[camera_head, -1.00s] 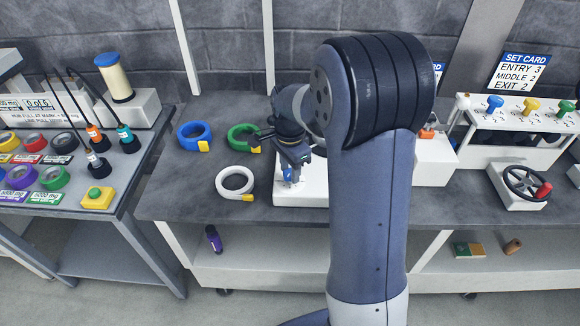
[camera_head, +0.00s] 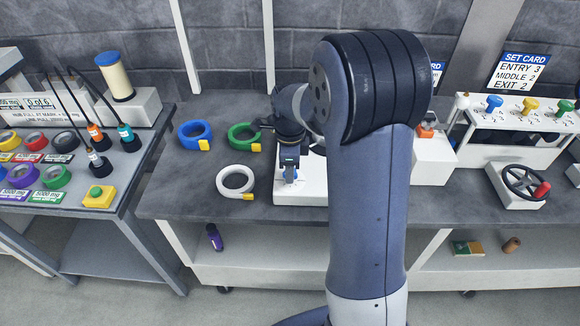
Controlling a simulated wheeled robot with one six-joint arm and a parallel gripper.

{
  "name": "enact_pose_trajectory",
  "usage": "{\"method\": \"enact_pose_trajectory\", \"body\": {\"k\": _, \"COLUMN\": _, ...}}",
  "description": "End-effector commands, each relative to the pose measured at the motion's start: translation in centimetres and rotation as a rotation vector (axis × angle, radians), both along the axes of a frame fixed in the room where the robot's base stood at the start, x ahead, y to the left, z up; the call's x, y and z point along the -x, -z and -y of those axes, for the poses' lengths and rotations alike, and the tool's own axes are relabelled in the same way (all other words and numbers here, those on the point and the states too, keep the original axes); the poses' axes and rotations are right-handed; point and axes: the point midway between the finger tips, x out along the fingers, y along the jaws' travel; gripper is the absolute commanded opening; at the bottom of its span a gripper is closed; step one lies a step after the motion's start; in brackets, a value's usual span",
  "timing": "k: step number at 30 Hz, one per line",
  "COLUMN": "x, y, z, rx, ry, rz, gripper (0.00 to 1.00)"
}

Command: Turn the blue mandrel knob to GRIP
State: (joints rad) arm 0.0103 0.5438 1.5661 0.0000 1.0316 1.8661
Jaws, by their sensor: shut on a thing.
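The blue mandrel knob (camera_head: 290,175) is on top of a white block (camera_head: 313,189) at the middle of the bench. Only a little blue shows between my fingers. My gripper (camera_head: 290,177) points down over the block and is shut on the knob. My arm hides the right part of the block and any marks there, so I cannot read the knob's setting.
A blue coil (camera_head: 181,136), a green coil (camera_head: 233,137) and a white coil (camera_head: 223,190) lie left of the block. A handwheel (camera_head: 524,182) and a white unit with colored knobs (camera_head: 512,126) stand at the right. The bench front between them is clear.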

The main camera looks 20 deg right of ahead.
Motion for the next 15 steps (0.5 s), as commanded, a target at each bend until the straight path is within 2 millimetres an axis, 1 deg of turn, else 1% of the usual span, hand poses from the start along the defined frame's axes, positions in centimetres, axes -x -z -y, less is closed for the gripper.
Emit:
{"method": "enact_pose_trajectory", "body": {"k": 13, "x": -0.06, "y": -0.07, "z": 0.04, "rx": 0.001, "ry": 0.009, "rz": 0.002, "gripper": 0.13}}
{"method": "enact_pose_trajectory", "body": {"k": 14, "x": -0.06, "y": -0.07, "z": 0.04, "rx": 0.001, "ry": 0.009, "rz": 0.002, "gripper": 0.37}}
{"method": "enact_pose_trajectory", "body": {"k": 15, "x": -0.06, "y": -0.06, "z": 0.04, "rx": 0.001, "ry": 0.009, "rz": 0.002, "gripper": 0.41}}
